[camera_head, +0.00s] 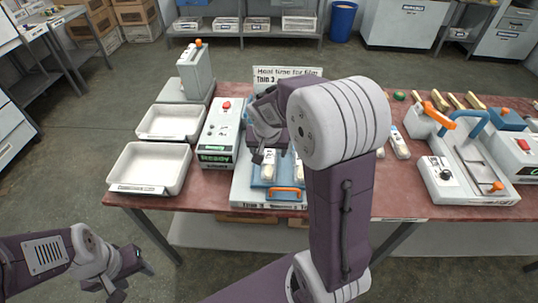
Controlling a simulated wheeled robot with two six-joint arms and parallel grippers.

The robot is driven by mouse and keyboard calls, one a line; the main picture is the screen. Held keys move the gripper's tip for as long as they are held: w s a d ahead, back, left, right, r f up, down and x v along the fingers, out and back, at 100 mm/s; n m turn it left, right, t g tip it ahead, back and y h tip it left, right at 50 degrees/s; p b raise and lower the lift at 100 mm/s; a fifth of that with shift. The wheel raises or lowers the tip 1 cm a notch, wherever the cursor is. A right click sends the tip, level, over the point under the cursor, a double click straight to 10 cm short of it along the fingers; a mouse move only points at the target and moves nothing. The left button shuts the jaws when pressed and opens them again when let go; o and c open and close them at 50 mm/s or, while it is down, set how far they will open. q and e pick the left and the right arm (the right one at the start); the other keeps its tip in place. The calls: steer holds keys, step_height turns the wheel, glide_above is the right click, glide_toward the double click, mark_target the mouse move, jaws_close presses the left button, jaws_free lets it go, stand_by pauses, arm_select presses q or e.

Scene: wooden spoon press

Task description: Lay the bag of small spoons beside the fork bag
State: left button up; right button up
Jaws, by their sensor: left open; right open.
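A pale packet (268,166) and a second pale packet (298,168) sit in a blue fixture with an orange handle (287,191), on the press base near the table's front edge. Another white and blue packet (400,144) lies on the table right of my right arm. I cannot tell which of these holds forks or small spoons. My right gripper (262,152) is open, pointing down over the left side of the blue fixture; its fingertips are partly hard to see. My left gripper (120,287) is open and empty, low at the left, off the table.
Two white trays (122,187) (145,135) stand at the table's left, beside a control box with a green "Ready" display (215,158). A machine with blue and orange handles (450,180) stands at the right. My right arm hides the table's middle.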

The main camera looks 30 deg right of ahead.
steer(key=s+a+f+n+g+y, duration=0.1)
steer(key=s+a+f+n, duration=0.1)
steer(key=s, duration=0.5)
steer(key=s+a+f+n+g+y, duration=0.1)
steer(key=s+a+f+n, duration=0.2)
steer(key=s+a, duration=0.4)
steer(key=shift+s+f+n+g+y, duration=0.35)
steer(key=shift+s+n, duration=0.25)
steer(key=shift+s, duration=0.2)
steer(key=shift+r+p, duration=0.4)
steer(key=shift+p, duration=0.1)
